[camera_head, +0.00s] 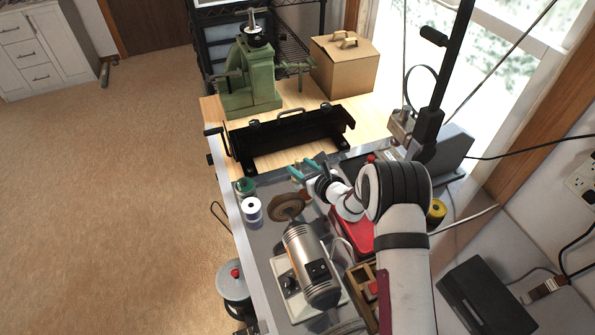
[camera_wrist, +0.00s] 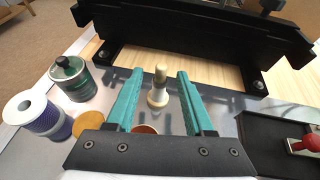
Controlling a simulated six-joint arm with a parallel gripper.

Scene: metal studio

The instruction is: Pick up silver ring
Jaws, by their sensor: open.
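My gripper (camera_head: 306,168) has teal fingers and hangs over the grey metal bench top. In the wrist view my gripper (camera_wrist: 160,72) is open, with nothing held between its fingers. A small cream peg with a rounded tip and flared foot (camera_wrist: 158,90) stands upright on the bench between and beyond the fingers. A silver ring cannot be made out clearly in either view; any ring on the peg is too small to tell. The low edge of a copper-coloured round thing (camera_wrist: 145,129) shows just above the gripper's palm.
A black metal frame (camera_wrist: 200,35) stands close beyond the peg. A polishing motor (camera_head: 313,262) sits in front, a green press (camera_head: 250,78) behind. A red-knobbed dark tray (camera_wrist: 270,135) lies right.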

